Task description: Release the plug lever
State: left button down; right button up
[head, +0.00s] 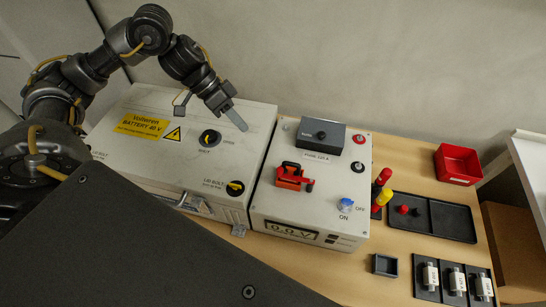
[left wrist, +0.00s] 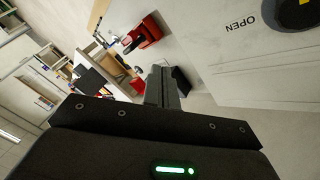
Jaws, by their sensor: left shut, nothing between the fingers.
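A red plug (head: 290,174) with a dark part across it sits on top of the white fuse box (head: 265,205). A small red piece sticks out at its right side; I cannot tell for sure whether this is its lever. In the left wrist view a red block (left wrist: 143,34), which looks like the same plug, shows beyond my fingertips. My left gripper (head: 238,122) is shut and empty. It is above the far right part of the battery box, up and left of the plug and apart from it. My right gripper is not in view.
The battery box (head: 135,160) has a dark rotary switch (head: 209,139) and a lid-bolt knob (head: 235,188). The fuse box carries a grey block (head: 321,138) and a blue ON/OFF knob (head: 346,203). Right are a black tray (head: 455,220), red bin (head: 458,164), screwdrivers (head: 382,190) and several fuses (head: 456,281).

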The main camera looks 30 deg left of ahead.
pick_arm(q)
jog(key=shift+d, duration=0.15)
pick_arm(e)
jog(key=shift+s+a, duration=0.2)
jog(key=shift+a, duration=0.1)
pick_arm(q)
jog(key=x, duration=0.9)
jog(key=shift+d+f, duration=0.2)
jog(key=shift+f, duration=0.15)
jog(key=d, duration=0.1)
jog(key=s+d+p, duration=0.1)
jog(key=shift+s+d, duration=0.25)
jog(key=shift+d, duration=0.15)
jog(key=shift+s+d, duration=0.2)
jog(key=shift+d, duration=0.1)
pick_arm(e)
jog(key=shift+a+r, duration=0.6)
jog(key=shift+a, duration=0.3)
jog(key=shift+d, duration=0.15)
